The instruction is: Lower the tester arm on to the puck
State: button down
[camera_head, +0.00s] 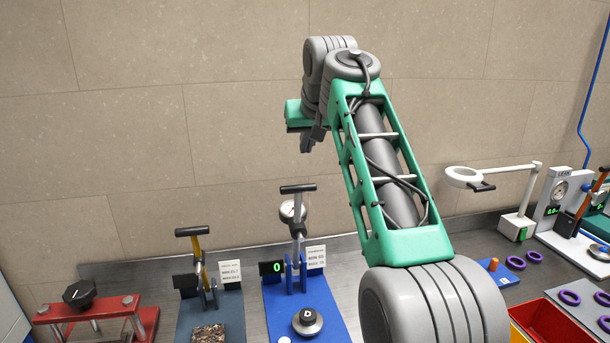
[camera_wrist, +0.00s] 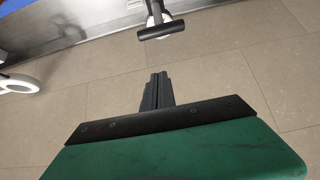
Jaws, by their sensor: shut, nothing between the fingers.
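The tester (camera_head: 290,272) in the middle has a blue base and a small display reading 0. Its arm (camera_head: 297,232) is raised, with a round dial and a dark T-handle (camera_head: 298,189) on top. The puck is out of the wrist view.
A yellow-lever device (camera_head: 200,262) stands left of the tester, with a red press (camera_head: 95,315) further left. A magnifier lamp (camera_head: 500,177), purple rings (camera_head: 570,298) and a red bin (camera_head: 555,325) are at right. The wall (camera_head: 130,120) is behind.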

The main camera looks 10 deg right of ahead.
jog(key=shift+a+f, duration=0.1)
jog(key=shift+a, duration=0.15)
jog(key=w+f, duration=0.1)
jog(key=f, duration=0.4)
jog(key=w+f, duration=0.1)
jog(key=f, duration=0.2)
jog(key=shift+w+f, duration=0.3)
jog(key=shift+f, duration=0.05)
jog(key=shift+w+d+f, duration=0.1)
jog(key=shift+f, duration=0.05)
